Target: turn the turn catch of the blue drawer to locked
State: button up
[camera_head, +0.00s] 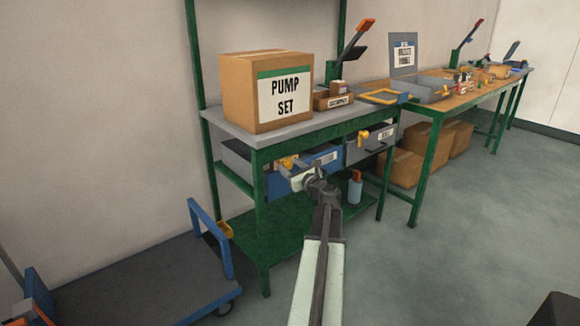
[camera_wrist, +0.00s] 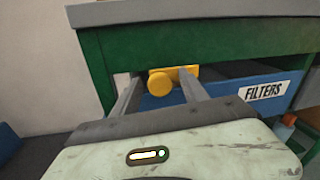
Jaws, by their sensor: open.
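The blue drawer (camera_head: 317,172) is under the left end of the green workbench and carries a FILTERS label, readable in the wrist view (camera_wrist: 228,88). Its yellow turn catch (camera_head: 287,162) is at the upper left of the drawer front. In the wrist view the catch (camera_wrist: 160,83) shows a round knob and a plate reaching right, nearly level. My gripper (camera_head: 294,172) is open in front of the catch. In the wrist view its fingers (camera_wrist: 160,78) stand either side of the knob. I cannot tell whether they touch it. The fingers partly hide the drawer front.
A grey drawer (camera_head: 370,146) with its own yellow catch (camera_head: 363,138) is to the right. A PUMP SET box (camera_head: 267,92) stands on the benchtop (camera_head: 222,121). A spray bottle (camera_head: 355,188) is on the lower shelf. A blue trolley (camera_head: 150,285) is at left.

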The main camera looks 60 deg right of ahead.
jog(key=shift+w+d, duration=0.1)
jog(key=shift+w, duration=0.15)
grip_shut()
jog(key=shift+s, duration=0.1)
dwell(1.1)
jog(key=shift+s+d, duration=0.1)
jog(key=shift+d, duration=0.15)
jog(key=shift+a, duration=0.15)
